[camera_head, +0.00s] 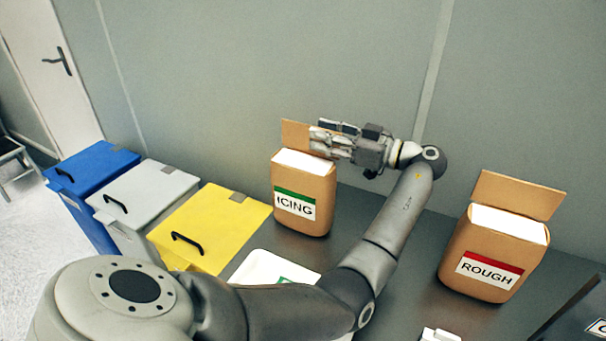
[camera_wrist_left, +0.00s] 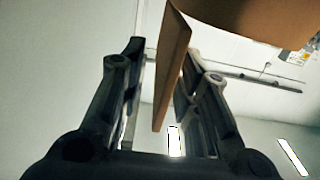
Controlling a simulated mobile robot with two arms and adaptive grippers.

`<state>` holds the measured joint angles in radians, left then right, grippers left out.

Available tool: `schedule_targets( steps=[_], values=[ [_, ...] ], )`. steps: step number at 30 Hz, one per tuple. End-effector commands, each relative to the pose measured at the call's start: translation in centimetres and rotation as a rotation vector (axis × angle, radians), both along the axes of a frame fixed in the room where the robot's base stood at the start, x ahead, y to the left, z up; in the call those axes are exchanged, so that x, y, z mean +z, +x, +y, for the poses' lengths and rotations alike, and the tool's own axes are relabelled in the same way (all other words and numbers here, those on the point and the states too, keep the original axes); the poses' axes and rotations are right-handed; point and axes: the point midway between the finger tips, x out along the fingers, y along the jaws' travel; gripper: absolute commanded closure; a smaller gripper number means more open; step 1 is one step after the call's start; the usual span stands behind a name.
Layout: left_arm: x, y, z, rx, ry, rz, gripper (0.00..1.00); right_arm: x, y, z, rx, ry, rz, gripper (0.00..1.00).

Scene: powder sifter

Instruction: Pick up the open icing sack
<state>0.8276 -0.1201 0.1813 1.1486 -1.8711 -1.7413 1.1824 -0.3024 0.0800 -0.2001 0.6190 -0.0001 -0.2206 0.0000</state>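The open icing sack (camera_head: 300,208) is a brown box-like sack with a green-and-white ICING label and white powder at its top. It stands upright on the dark counter, its flap (camera_head: 295,134) raised at the back. My left gripper (camera_head: 326,137) is at the sack's top, on the right side of the flap. In the left wrist view the brown flap (camera_wrist_left: 172,75) stands between the two fingers of the open left gripper (camera_wrist_left: 165,58). It is close to the right finger, with a gap to the left one. My right gripper is not in view.
A ROUGH sack (camera_head: 492,256) with a red label stands open at the right. Blue (camera_head: 92,168), white (camera_head: 150,190) and yellow (camera_head: 213,222) lidded bins stand at the left. A white tray (camera_head: 262,265) lies in front of the icing sack. A wall is close behind.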

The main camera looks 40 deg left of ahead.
Motion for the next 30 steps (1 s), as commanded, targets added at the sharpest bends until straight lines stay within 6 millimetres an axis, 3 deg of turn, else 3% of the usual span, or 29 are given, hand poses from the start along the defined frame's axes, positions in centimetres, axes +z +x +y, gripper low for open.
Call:
schedule_targets(
  steps=[6,13,20,30],
  values=[
    [0.1,-0.7,2.2,0.001,-0.001,0.000,0.70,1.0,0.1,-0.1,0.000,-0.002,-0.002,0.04],
    [0.0,-0.7,2.2,0.000,0.000,-0.001,0.70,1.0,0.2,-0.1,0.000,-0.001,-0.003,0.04],
    [0.0,-0.7,2.2,0.000,0.000,-0.001,0.99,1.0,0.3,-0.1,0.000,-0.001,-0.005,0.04],
    [0.0,-0.7,2.2,0.000,0.000,-0.001,1.00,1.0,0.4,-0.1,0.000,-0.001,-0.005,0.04]
  ],
)
